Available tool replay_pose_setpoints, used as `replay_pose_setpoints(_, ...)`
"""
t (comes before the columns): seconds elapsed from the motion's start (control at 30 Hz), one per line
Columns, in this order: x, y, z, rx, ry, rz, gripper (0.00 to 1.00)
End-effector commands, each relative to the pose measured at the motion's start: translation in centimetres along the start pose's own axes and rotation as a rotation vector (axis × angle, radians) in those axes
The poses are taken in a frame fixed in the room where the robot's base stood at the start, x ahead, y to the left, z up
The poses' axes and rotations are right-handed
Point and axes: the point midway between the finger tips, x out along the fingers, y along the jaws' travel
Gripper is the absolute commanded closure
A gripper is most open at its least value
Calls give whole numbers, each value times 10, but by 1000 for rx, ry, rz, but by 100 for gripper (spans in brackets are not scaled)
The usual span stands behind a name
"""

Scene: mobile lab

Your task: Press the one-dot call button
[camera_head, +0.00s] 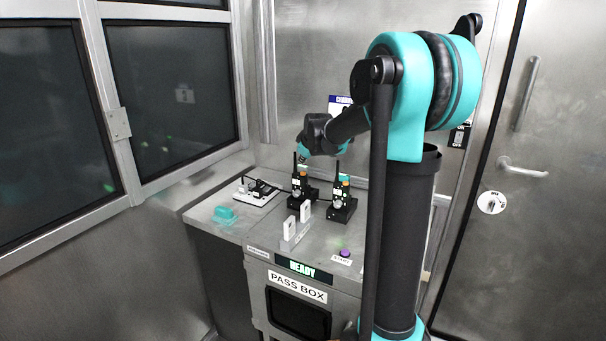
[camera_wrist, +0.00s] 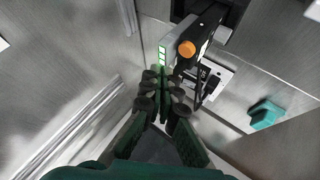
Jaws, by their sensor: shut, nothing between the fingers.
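Two black two-way radios stand upright in chargers on the steel counter, the left radio (camera_head: 299,184) and the right radio (camera_head: 340,197). The wrist view shows one radio from close by, with an orange knob (camera_wrist: 187,48) and a green-lit strip of pale squares (camera_wrist: 162,55) beside it. My gripper (camera_head: 302,156) is above and behind the left radio in the head view. In the wrist view my gripper (camera_wrist: 163,78) is shut and empty, its tips close to the lit strip; whether they touch cannot be told. No one-dot mark can be made out.
The counter (camera_head: 222,199) also holds a white device (camera_head: 253,192) at the left, a teal object (camera_head: 224,214), white upright tags (camera_head: 297,226) and a purple button (camera_head: 345,253) at the front. A wall is close behind; windows are at the left.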

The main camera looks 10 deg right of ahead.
Motion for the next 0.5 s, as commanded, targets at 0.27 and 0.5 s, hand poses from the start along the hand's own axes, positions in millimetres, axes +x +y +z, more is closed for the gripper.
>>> replay_pose_setpoints(0.27, -17, 12, -12, 0, 0, 0, 100)
replay_pose_setpoints(0.5, -21, 15, -15, 0, 0, 0, 100)
